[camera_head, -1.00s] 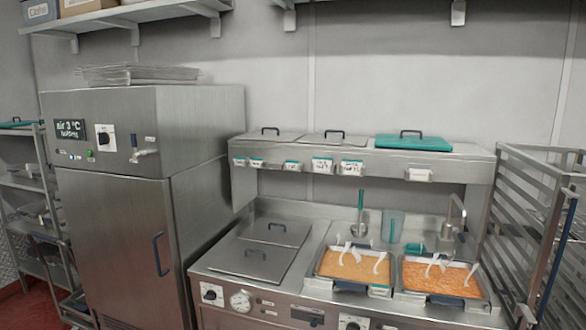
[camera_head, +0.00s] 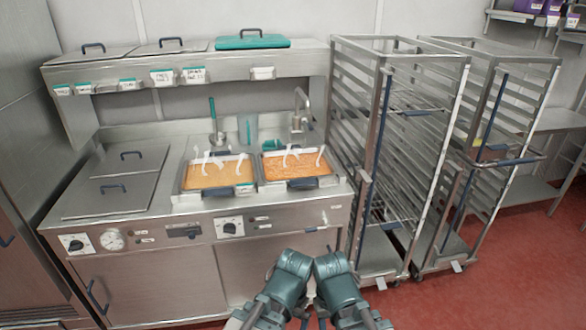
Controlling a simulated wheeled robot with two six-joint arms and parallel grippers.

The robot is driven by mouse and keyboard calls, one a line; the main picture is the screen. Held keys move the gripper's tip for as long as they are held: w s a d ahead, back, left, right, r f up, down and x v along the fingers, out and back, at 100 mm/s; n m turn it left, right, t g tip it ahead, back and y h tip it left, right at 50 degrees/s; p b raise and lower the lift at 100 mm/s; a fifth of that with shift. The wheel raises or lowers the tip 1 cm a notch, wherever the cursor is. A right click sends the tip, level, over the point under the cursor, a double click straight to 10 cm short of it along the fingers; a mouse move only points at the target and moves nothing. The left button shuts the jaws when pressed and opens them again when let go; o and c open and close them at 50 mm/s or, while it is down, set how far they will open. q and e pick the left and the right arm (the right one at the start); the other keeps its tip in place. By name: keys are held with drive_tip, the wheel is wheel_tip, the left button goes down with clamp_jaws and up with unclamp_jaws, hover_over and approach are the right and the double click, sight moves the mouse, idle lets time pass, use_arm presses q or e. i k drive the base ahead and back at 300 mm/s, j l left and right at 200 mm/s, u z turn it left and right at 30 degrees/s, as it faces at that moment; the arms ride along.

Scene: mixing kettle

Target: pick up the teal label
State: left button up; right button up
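Several small white labels with teal top edges hang along the front of the steel upper shelf. A teal-topped label (camera_head: 194,75) and another label (camera_head: 161,76) are the larger ones. Smaller labels (camera_head: 127,83) hang to their left. I cannot tell which one is the teal label of the task. A small teal-edged tag (camera_head: 246,188) also shows at the front of the left food pan (camera_head: 216,175). Two of my arm links show at the bottom centre, well below the shelf. No gripper fingers are visible.
The counter holds the orange food pan (camera_head: 297,166), steel lids (camera_head: 110,191), a ladle (camera_head: 217,136) and a clear jug (camera_head: 247,130). A teal lid (camera_head: 252,40) lies on the upper shelf. Tall racks (camera_head: 405,130) stand at right. Red floor (camera_head: 510,270) is open at lower right.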

sight(127, 83)
drive_tip(key=i+j+u, duration=0.3)
drive_tip(key=i+j, duration=0.15)
drive_tip(key=i+j+u, duration=0.35)
drive_tip(key=i+j, duration=0.15)
